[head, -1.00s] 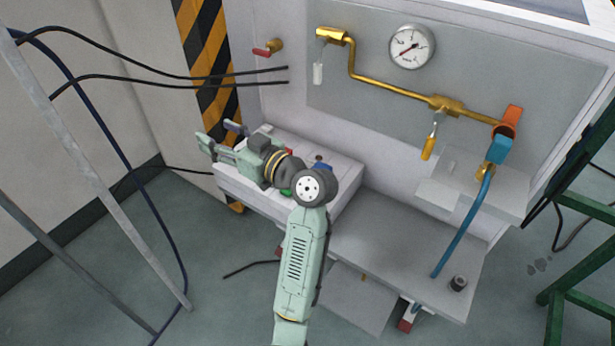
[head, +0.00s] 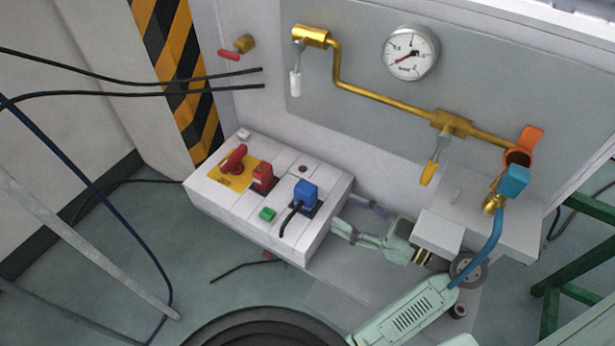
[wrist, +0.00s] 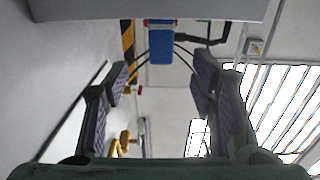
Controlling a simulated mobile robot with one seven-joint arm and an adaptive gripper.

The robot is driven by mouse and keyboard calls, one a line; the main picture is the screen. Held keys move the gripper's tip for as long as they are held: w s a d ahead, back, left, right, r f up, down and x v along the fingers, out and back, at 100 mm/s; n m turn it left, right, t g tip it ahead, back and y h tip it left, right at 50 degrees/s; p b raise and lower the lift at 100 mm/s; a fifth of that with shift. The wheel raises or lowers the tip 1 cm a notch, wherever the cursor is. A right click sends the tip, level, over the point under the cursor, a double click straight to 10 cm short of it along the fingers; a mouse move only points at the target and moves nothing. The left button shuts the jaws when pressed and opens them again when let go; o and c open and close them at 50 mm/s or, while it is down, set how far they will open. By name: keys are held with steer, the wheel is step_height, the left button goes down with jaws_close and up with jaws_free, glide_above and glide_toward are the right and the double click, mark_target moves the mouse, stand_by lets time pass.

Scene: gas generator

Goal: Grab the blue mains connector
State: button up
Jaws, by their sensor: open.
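The blue mains connector (head: 306,194) is seated on top of the white control box (head: 225,205), toward its right end. A black cable runs from it down the front of the box. My gripper (head: 344,216) is open and empty, just off the right side of the box, with its fingers pointing left toward the connector. In the wrist view the connector (wrist: 161,47) shows beyond the fingertips, roughly centred between the two fingers of my gripper (wrist: 161,75), and apart from them.
The box also carries a red rotary switch (head: 233,158) on a yellow plate, a red connector (head: 263,178) and a green button (head: 267,214). A grey block (head: 437,233) stands beside my wrist. A blue hose (head: 485,245) hangs near my arm.

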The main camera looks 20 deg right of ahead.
mark_target(315, 197)
steer(key=b+x, duration=0.2)
steer(key=x, duration=0.3)
steer(key=shift+d, duration=0.1)
steer(key=shift+b+x, duration=0.9)
steer(key=shift+x, duration=2.15)
steer(key=shift+s, duration=0.1)
steer(key=shift+c, duration=0.3)
jaws_close()
